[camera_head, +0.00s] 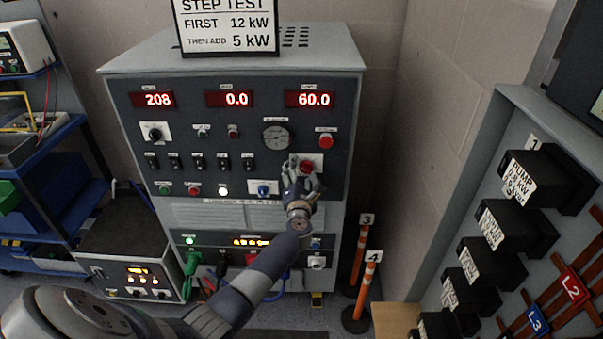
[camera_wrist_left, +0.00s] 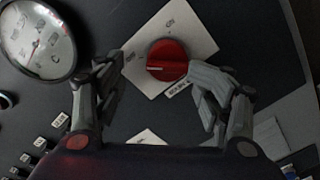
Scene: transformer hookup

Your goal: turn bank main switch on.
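The bank main switch appears to be the red rotary knob on a white plate (camera_head: 306,166) on the grey panel of the load bank cabinet (camera_head: 232,62). In the left wrist view the red knob (camera_wrist_left: 167,61) sits between and just beyond my fingertips, with a pale pointer line across it. My left gripper (camera_head: 301,178) is in front of the knob and partly covers it in the head view. Its two fingers (camera_wrist_left: 158,85) are spread apart on either side of the knob, and a gap shows on the left side. Contact on the right side cannot be told. My right gripper is out of view.
A round gauge (camera_head: 277,136) and a red mushroom button (camera_head: 326,141) are close above the knob. A row of small toggle switches (camera_head: 198,161) lies left. Orange posts (camera_head: 361,285) stand right of the cabinet. Black labelled boxes (camera_head: 505,227) line the right side.

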